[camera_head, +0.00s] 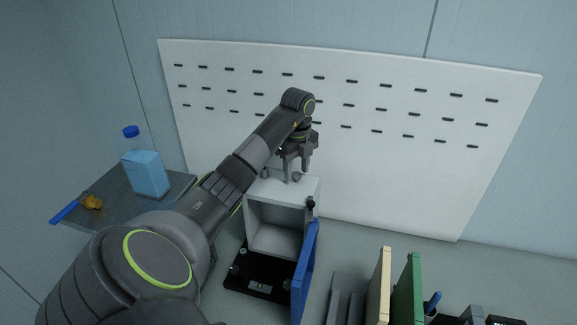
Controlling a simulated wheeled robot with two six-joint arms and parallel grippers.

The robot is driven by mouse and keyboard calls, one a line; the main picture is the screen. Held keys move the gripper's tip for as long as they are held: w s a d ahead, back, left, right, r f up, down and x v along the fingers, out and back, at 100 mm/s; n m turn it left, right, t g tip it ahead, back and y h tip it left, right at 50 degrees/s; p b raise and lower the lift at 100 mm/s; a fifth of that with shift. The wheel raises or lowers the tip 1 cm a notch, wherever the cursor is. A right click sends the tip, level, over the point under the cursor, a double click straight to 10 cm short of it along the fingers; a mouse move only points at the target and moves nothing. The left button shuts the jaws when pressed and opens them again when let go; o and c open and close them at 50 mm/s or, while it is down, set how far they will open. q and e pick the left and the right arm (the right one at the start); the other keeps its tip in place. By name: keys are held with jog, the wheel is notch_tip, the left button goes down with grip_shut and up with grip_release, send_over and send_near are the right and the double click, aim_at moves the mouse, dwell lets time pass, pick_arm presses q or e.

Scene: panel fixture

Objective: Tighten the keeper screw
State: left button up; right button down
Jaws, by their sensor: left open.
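A light grey box fixture (278,244) with an open front stands on the bench, its blue door (305,270) swung open on the right. Small dark knobs or screws sit on its top: one at the left (265,174) and one close to my fingers (297,177). I cannot tell which is the keeper screw. My left gripper (298,173) points down over the box top, open, with its fingertips close to the right knob; contact cannot be told. A black base plate (240,278) with small fittings lies in front of the box. My right gripper is not in view.
A white slotted panel (400,175) rises behind. A side shelf (110,208) at left holds a blue-capped bottle (146,172) and a blue-handled tool (66,211). Upright beige (379,285) and green (408,288) boards stand front right. Bench right of the box is clear toward the back.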

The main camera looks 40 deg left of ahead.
pick_arm(q)
jog(key=shift+f, duration=0.25)
jog(key=shift+d+r, duration=0.15)
jog(key=shift+d, duration=0.05)
jog(key=shift+c, duration=0.7)
jog(key=shift+a, duration=0.1)
jog(key=c, duration=0.8)
jog(key=shift+c, duration=0.2)
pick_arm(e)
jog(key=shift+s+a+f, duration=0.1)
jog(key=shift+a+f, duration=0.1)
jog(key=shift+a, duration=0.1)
pick_arm(q)
jog(key=shift+m, duration=0.4)
